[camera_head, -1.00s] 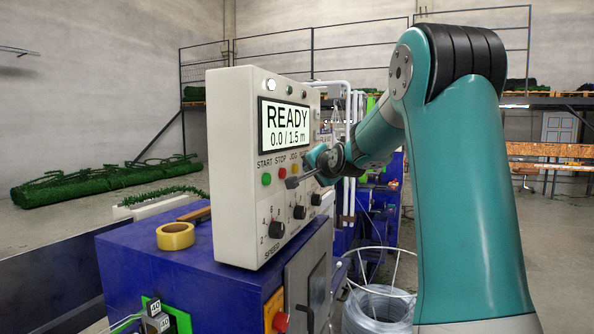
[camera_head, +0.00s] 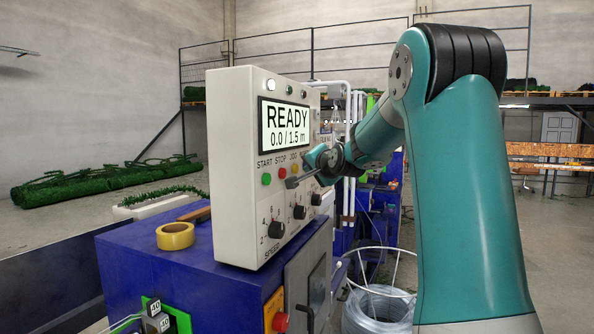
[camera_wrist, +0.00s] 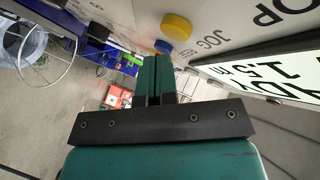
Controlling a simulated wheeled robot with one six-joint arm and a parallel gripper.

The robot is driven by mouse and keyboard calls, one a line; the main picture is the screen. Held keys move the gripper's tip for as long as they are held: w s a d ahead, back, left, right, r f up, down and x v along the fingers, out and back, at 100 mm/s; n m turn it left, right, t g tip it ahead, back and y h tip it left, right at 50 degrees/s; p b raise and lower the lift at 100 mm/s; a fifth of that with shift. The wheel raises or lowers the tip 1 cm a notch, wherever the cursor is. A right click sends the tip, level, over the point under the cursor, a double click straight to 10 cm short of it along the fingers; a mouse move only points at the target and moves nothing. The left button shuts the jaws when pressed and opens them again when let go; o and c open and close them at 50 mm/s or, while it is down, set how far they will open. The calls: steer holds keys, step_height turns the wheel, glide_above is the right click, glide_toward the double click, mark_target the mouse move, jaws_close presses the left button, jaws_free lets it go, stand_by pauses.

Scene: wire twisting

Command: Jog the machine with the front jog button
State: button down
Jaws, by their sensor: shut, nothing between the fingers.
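The jog button (camera_head: 295,169) is a yellow round button under the JOG label on the white control panel (camera_head: 232,175). In the wrist view the yellow button (camera_wrist: 176,27) shows fully, with a blue button (camera_wrist: 163,46) beside it near the RESET label. The screen (camera_head: 285,126) reads READY, 0.0 / 1.5 m.
A green start button (camera_head: 266,179) and a red stop button (camera_head: 282,174) sit left of the jog button. Black knobs (camera_head: 277,229) lie below. A yellow tape roll (camera_head: 175,236) rests on the blue cabinet (camera_head: 150,265). A wire coil (camera_head: 376,308) stands on the floor.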

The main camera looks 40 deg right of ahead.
steer(key=shift+w, duration=0.15)
steer(key=shift+w+a, duration=0.15)
steer(key=shift+w, duration=0.1)
steer(key=shift+w+a, duration=0.2)
steer(key=shift+w, duration=0.2)
stand_by(2.2)
steer(key=shift+s+d, duration=0.1)
stand_by(2.1)
steer(key=shift+s+d+b, duration=0.25)
steer(key=shift+s+b, duration=0.15)
steer(key=shift+s, duration=0.3)
steer(key=shift+s+d+b, duration=0.3)
steer(key=shift+s, duration=0.45)
steer(key=shift+s+d+b, duration=0.25)
steer(key=shift+s+d, duration=0.1)
steer(key=shift+s, duration=0.45)
steer(key=shift+s+d+b, duration=0.3)
steer(key=shift+s, duration=0.45)
